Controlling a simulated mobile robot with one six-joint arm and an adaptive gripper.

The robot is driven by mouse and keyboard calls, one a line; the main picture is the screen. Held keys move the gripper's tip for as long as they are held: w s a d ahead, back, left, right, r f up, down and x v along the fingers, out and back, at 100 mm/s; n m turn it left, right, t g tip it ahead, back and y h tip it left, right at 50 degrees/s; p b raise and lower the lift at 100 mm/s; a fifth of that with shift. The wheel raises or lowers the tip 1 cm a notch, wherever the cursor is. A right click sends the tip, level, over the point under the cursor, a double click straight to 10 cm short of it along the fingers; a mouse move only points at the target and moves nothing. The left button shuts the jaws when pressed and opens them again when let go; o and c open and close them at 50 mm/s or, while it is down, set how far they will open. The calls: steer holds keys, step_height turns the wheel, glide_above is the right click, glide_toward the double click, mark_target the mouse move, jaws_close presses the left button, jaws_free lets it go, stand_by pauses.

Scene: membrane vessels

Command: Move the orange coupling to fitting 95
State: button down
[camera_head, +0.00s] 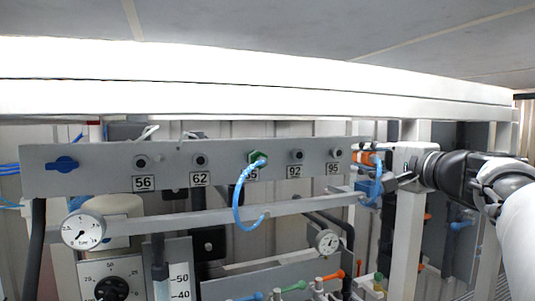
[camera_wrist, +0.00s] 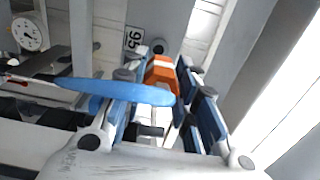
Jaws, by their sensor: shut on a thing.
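My gripper (camera_head: 372,160) is shut on the orange coupling (camera_head: 366,157), just right of fitting 95 (camera_head: 336,153) at the right end of the grey panel. In the wrist view the coupling (camera_wrist: 161,72) sits between the blue-faced fingers of my gripper (camera_wrist: 160,78). The dark end of fitting 95 (camera_wrist: 157,46) shows just beyond it, beside the 95 label (camera_wrist: 133,39). I cannot tell how wide the gap in depth is. A blue hose (camera_head: 377,184) hangs from the coupling and crosses in front of the fingers in the wrist view (camera_wrist: 110,88).
A green coupling (camera_head: 257,156) with a blue hose (camera_head: 237,205) sits on the panel's middle fitting, its label partly hidden. Fittings 56 (camera_head: 141,161), 62 (camera_head: 200,160) and 92 (camera_head: 296,155) are bare. A grey rail (camera_head: 300,205) runs below; a white upright (camera_head: 408,230) stands beneath my gripper.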

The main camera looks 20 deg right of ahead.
mark_target(339, 153)
steer(key=shift+w+d+f, duration=0.1)
steer(key=shift+w+d, duration=0.05)
steer(key=shift+w, duration=0.1)
steer(key=shift+w+p, duration=0.4)
steer(key=shift+w, duration=0.1)
steer(key=shift+w+a+p, duration=0.2)
steer(key=shift+w+p, duration=0.7)
steer(key=shift+w, duration=1.35)
steer(key=shift+b, duration=0.85)
steer(key=shift+w, duration=0.55)
stand_by(0.3)
steer(key=c, duration=1.2)
jaws_free()
